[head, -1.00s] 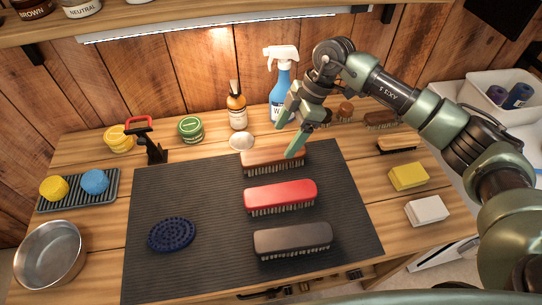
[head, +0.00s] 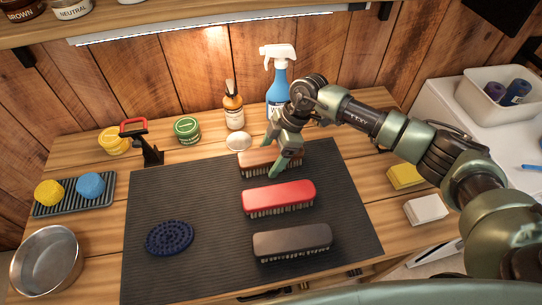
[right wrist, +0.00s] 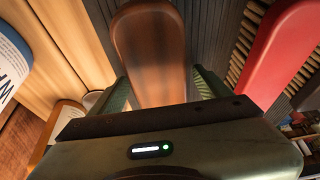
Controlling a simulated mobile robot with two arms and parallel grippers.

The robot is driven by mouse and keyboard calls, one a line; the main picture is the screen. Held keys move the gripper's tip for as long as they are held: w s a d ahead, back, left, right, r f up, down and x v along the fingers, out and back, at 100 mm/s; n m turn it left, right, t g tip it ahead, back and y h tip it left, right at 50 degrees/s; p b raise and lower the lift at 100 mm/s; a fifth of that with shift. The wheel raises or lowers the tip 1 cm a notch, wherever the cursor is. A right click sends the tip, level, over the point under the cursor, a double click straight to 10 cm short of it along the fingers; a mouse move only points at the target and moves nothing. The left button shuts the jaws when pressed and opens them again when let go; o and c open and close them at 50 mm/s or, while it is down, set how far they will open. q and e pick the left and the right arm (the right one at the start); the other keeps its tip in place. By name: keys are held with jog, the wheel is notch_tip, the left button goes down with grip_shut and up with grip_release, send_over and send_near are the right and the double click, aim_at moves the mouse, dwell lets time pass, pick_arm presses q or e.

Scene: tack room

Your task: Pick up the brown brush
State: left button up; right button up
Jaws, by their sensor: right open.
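The brown brush (head: 258,160) lies bristles down at the back of the dark ribbed mat (head: 190,195). My right gripper (head: 276,163) is open at the brush's right part, fingers pointing down. In the right wrist view, the brown back of the brush (right wrist: 152,50) runs between the two green fingers (right wrist: 160,92), one on each side. I cannot tell whether the fingers touch it. The fingers hide some of the brush in the head view. My left gripper is not in view.
A red brush (head: 279,197) lies just in front of the brown one, with a dark brush (head: 292,241) nearer. A blue spray bottle (head: 278,88), amber bottle (head: 234,112) and white dish (head: 239,142) stand behind. A navy curry comb (head: 170,237) lies left on the mat.

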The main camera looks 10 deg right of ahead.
jog(key=c, duration=1.7)
jog(key=shift+o, duration=0.2)
jog(key=shift+r, duration=0.1)
